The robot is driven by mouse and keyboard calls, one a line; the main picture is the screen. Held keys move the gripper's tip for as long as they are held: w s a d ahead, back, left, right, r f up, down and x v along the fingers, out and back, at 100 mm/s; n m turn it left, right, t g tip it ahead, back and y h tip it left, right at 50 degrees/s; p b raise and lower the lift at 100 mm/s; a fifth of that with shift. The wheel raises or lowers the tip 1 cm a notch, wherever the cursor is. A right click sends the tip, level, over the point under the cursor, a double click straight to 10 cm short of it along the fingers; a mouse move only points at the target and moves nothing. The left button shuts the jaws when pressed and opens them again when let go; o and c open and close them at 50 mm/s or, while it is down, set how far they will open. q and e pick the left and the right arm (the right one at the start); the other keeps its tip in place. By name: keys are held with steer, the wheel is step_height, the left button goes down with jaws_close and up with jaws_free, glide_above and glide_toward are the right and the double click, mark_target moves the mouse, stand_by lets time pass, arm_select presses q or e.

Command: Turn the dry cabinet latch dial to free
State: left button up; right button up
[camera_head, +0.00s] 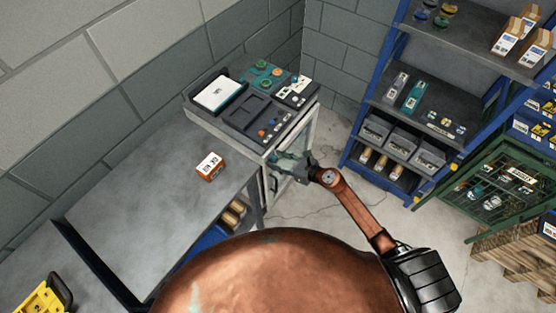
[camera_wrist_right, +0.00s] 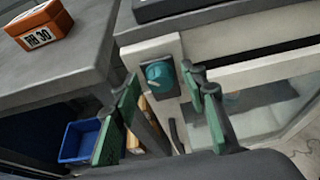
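The dry cabinet (camera_head: 311,124) has a pale frame and a glass front and stands at the end of the grey bench. It also shows in the wrist view (camera_wrist_right: 225,38). Its latch dial (camera_wrist_right: 158,74) is a round teal knob on a dark plate at the frame's corner. My right gripper (camera_wrist_right: 160,88) is open, its green-padded fingers on either side of the dial in the picture. I see no clear contact with the dial. In the head view the right gripper (camera_head: 291,163) is at the cabinet front and the dial cannot be made out. My left gripper is not in view.
An orange box marked RH 30 (camera_head: 210,166) sits on the bench (camera_head: 150,205). Trays and small parts lie on the cabinet top. A blue bin (camera_wrist_right: 80,142) is under the bench. A blue shelf rack (camera_head: 349,178) and green mesh crate (camera_head: 497,190) stand right. Floor between is mostly clear.

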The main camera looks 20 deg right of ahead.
steer(key=c, duration=0.9)
steer(key=shift+c, duration=0.2)
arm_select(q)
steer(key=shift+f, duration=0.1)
arm_select(e)
steer(key=shift+d, duration=0.1)
arm_select(q)
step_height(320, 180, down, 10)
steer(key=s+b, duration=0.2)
steer(key=b, duration=0.8)
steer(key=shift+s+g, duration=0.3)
arm_select(e)
steer(key=shift+w+d+f+m+g+y, duration=0.15)
steer(key=shift+m+g+y, duration=0.15)
steer(key=shift+m+y, duration=1.45)
steer(key=shift+w+d+f+m+g+y, duration=0.2)
steer(key=shift+m+y, duration=0.45)
steer(key=shift+m, duration=2.05)
steer(key=shift+s+f+m+g+y, duration=0.15)
steer(key=shift+m+g+y, duration=0.25)
steer(key=shift+m+y, duration=1.35)
steer(key=shift+w+m+h, duration=0.1)
steer(key=shift+m+h, duration=0.45)
steer(key=shift+m, duration=0.15)
